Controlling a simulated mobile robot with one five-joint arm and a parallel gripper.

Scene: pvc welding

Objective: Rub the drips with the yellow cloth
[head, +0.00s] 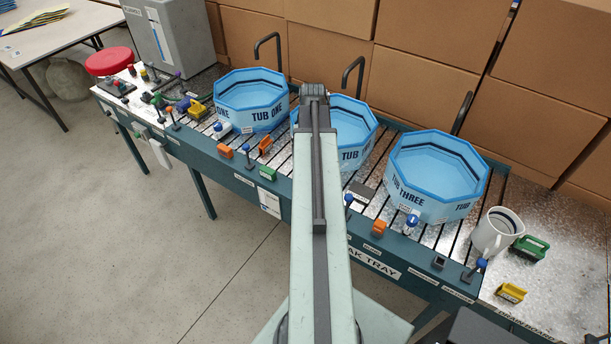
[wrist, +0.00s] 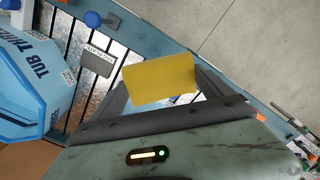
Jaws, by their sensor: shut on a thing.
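The yellow cloth (wrist: 158,79) shows in the wrist view as a flat yellow rectangle. My gripper (wrist: 166,92) is shut on it, with a dark finger on each side. The cloth is above the bench's slatted tray and front edge, beside tub three (wrist: 36,88); I cannot tell whether it touches anything. In the head view my own arm hides the gripper and the cloth. I cannot make out any drips for sure on the shiny tray surface (wrist: 118,58).
Tub one (head: 251,100), tub two (head: 357,153) and tub three (head: 436,203) stand in a row on the bench. A white mug (head: 495,233), a green block (head: 530,248) and a yellow block (head: 511,292) are at the right. Small blue-knobbed fittings line the front edge. Cardboard boxes (head: 437,77) stand behind.

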